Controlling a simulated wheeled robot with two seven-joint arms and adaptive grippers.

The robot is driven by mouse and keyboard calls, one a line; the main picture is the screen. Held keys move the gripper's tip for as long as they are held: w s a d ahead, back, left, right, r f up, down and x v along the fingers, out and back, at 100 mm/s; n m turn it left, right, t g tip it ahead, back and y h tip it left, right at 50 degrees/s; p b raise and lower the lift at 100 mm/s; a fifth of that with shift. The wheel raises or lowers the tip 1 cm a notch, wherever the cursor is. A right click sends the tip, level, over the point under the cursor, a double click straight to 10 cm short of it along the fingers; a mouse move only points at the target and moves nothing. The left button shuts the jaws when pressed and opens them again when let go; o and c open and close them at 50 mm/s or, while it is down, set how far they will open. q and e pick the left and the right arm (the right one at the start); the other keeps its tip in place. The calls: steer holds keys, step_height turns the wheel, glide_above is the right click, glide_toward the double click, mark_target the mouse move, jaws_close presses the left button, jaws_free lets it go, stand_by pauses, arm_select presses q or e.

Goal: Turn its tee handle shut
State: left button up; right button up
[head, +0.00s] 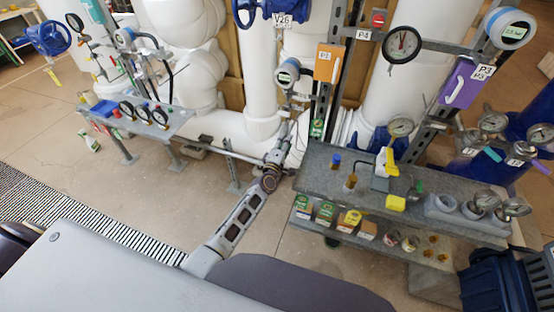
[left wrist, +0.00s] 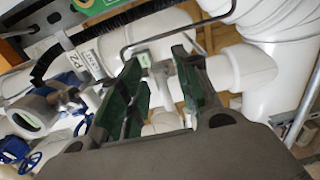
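My left gripper (head: 281,150) reaches in from below in the head view, beside the white pipes and left of the grey bench. In the left wrist view its two dark fingers with green pads (left wrist: 160,72) stand apart, with no object clearly held. A bent grey rod (left wrist: 172,36) runs across just beyond the fingertips; I cannot tell whether it touches them. A small pale tag (left wrist: 145,60) shows between the fingers. I cannot clearly make out the tee handle; the fingers may hide it. My right gripper is in neither view.
A grey bench (head: 320,178) with bottles, boxes and gauges stands to the right. A lower table (head: 172,128) with gauges stands at the left. White pipes (head: 259,75) rise behind my gripper. A purple box (head: 460,83) hangs at the right.

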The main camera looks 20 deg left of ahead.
arm_select(q)
steer(key=s, duration=1)
steer(key=shift+a, duration=0.2)
steer(key=shift+m, duration=0.3)
stand_by(0.6)
steer(key=s+d+f+m+g, duration=0.1)
steer(key=s+f+m+g, duration=0.3)
steer(key=f, duration=0.8)
steer(key=s+f+m+g+h, duration=0.1)
steer(key=s+f+m+g, duration=0.1)
steer(key=s+f+m, duration=0.7)
steer(key=s+d+f+m+g, duration=0.1)
steer(key=s+f+m+g, duration=0.15)
steer(key=f, duration=1.15)
steer(key=s+a+f+m+g, duration=0.1)
steer(key=s+f, duration=0.5)
steer(key=s, duration=0.6)
steer(key=s+a+f+m+g+y, duration=0.1)
steer(key=s+a+f+g, duration=0.3)
steer(key=s, duration=0.9)
steer(key=s+a+f+m+g, duration=0.1)
steer(key=s+a+f+g, duration=0.2)
steer(key=s+f, duration=0.5)
steer(key=s+a, duration=0.1)
steer(key=s, duration=0.3)
steer(key=shift+s+f+m+y, duration=0.25)
steer(key=shift+f+m+y, duration=0.05)
steer(key=shift+m, duration=0.05)
steer(key=shift+g, duration=0.25)
